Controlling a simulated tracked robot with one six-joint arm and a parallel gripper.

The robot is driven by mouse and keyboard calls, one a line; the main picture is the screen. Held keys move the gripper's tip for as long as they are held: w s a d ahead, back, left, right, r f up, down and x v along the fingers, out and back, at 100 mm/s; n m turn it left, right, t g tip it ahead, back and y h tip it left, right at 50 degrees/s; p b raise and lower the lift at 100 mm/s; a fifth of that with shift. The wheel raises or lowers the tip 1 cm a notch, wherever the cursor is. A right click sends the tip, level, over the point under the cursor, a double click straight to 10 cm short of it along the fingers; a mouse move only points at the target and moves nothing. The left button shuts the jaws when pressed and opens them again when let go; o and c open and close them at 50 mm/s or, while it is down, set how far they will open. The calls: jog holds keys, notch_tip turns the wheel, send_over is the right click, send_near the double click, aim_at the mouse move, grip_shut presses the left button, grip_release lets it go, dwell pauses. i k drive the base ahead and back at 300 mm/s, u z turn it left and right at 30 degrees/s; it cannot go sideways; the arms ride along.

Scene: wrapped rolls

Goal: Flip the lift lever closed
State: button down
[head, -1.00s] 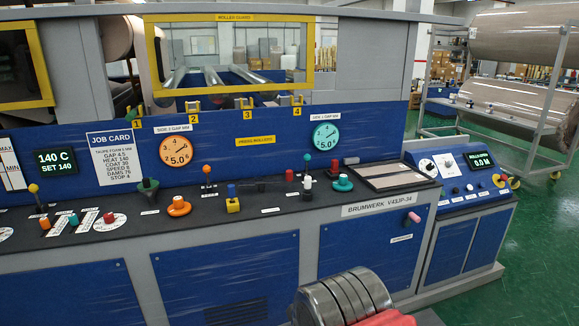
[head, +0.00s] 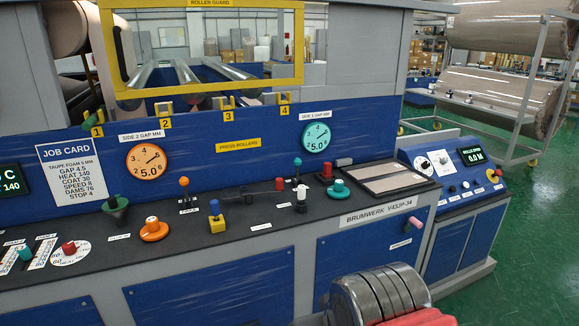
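No control has a label I can read as the lift lever. On the machine's dark top ledge stand an orange-knobbed lever (head: 184,182), a teal-knobbed lever (head: 297,162), a yellow block with a blue handle (head: 216,210) and a white-and-black upright handle (head: 301,199). A pink-ended handle (head: 412,222) sticks out from the front panel at the right. Only a ribbed metal and red part, apparently of my arm, shows at the bottom, in front of the machine and apart from these controls. My gripper's fingertips are not visible.
The yellow roller guard frame (head: 205,84) stands above the ledge, with rollers behind it. Dials, coloured knobs and a job card (head: 70,170) are around the panel. A side console (head: 455,175) is at the right.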

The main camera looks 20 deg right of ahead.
aim_at(280, 183)
jog(key=u, duration=0.05)
jog(key=i, duration=1.35)
jog(key=u, duration=0.7)
